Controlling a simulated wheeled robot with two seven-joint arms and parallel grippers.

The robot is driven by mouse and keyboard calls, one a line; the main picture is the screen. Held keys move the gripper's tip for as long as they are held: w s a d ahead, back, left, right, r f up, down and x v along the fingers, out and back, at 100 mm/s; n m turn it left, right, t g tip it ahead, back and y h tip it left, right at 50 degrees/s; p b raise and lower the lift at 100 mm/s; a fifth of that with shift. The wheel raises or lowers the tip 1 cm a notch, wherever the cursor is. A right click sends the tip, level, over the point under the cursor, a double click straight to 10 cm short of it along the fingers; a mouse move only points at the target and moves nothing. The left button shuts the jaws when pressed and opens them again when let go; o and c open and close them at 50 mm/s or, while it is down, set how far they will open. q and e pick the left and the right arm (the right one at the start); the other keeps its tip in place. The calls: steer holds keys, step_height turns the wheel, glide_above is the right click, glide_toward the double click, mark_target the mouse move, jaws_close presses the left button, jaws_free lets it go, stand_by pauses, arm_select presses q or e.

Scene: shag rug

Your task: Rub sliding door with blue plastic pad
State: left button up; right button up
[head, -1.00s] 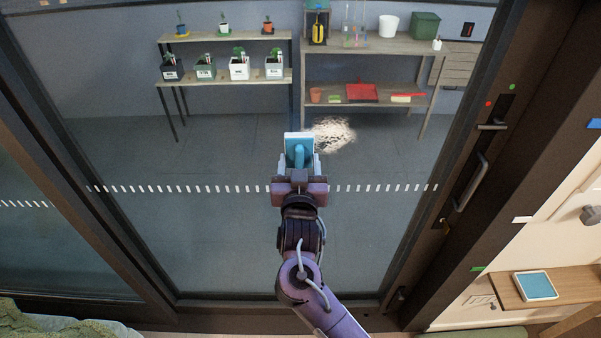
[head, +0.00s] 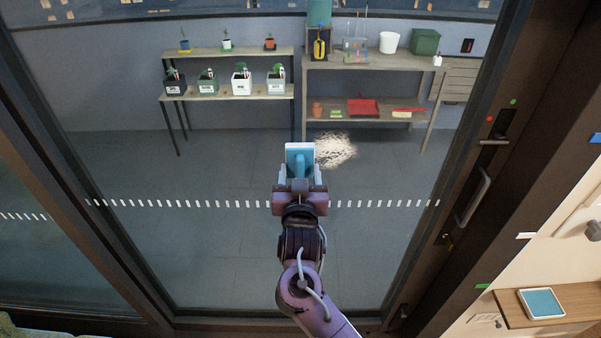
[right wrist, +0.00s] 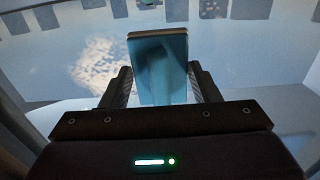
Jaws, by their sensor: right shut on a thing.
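The sliding door (head: 230,255) is a large dark-framed glass panel with a row of white dashes across it. A whitish smudge (head: 337,150) shows on the glass, and it also shows in the right wrist view (right wrist: 97,68). My right gripper (head: 299,182) is shut on the blue plastic pad (head: 299,160), in front of the glass just left of the smudge. In the right wrist view the pad (right wrist: 158,65) stands upright between the fingers (right wrist: 160,90). I cannot tell whether the pad touches the glass. My left gripper is not in view.
The door's handle (head: 473,197) and dark frame are at the right. Beside it a wooden shelf (head: 560,303) holds a blue-topped white item (head: 541,303). Behind the glass stand shelves with potted plants (head: 241,80) and a red dustpan (head: 363,107).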

steer(key=shift+w, duration=0.6)
steer(key=shift+d, duration=0.1)
